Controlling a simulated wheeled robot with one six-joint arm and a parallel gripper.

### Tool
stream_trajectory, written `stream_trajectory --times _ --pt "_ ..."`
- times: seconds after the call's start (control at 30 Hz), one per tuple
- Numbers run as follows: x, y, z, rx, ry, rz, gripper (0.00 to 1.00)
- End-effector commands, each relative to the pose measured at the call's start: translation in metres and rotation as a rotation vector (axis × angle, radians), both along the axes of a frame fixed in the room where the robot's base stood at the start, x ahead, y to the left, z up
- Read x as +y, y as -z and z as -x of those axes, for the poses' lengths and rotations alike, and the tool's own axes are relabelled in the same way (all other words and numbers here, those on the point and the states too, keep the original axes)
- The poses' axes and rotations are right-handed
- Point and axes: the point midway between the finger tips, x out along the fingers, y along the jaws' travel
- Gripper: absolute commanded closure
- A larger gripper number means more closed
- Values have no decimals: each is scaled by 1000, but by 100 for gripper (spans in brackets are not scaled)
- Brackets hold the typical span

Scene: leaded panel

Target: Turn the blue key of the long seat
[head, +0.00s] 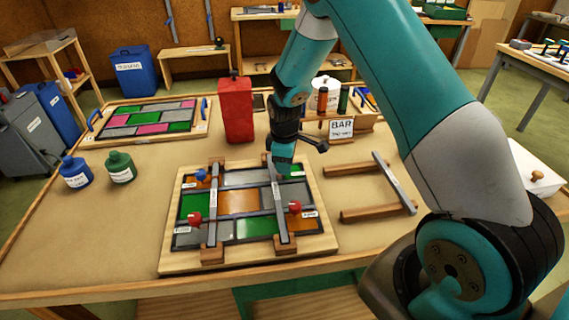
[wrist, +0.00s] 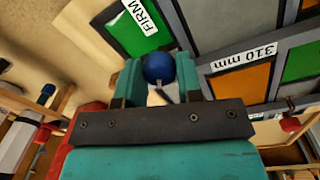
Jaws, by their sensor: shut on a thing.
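My gripper (head: 282,172) is low over the upper right of the leaded panel (head: 240,201), at the far end of the right-hand bar (head: 279,205). In the wrist view my gripper (wrist: 159,80) is shut on a blue key (wrist: 158,67), whose round knob shows between the fingers. In the head view the fingers hide this key. A "FIRM" label (wrist: 138,17) lies beside it, and a "310 mm" label (wrist: 243,57) is farther right. Another blue key (head: 201,175) stands at the left-hand bar (head: 213,210). Red keys stand nearer the front, at the left (head: 194,218) and right (head: 294,207).
A tall red container (head: 236,108) stands behind the panel. A wooden rack with a grey bar (head: 394,183) lies to the right, a "BAR" sign (head: 341,129) behind it. Blue (head: 75,172) and green (head: 120,167) bottles stand left. The table's front left is clear.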

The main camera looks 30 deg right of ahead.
Motion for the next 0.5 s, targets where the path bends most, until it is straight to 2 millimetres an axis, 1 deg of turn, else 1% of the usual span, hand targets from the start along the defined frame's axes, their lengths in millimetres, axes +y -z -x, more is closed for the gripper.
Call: stream_trajectory --times 0.2,0.5 --pt "-1 -2 -2 -8 -144 1 90" --pt "-1 -2 -2 -8 -257 2 90"
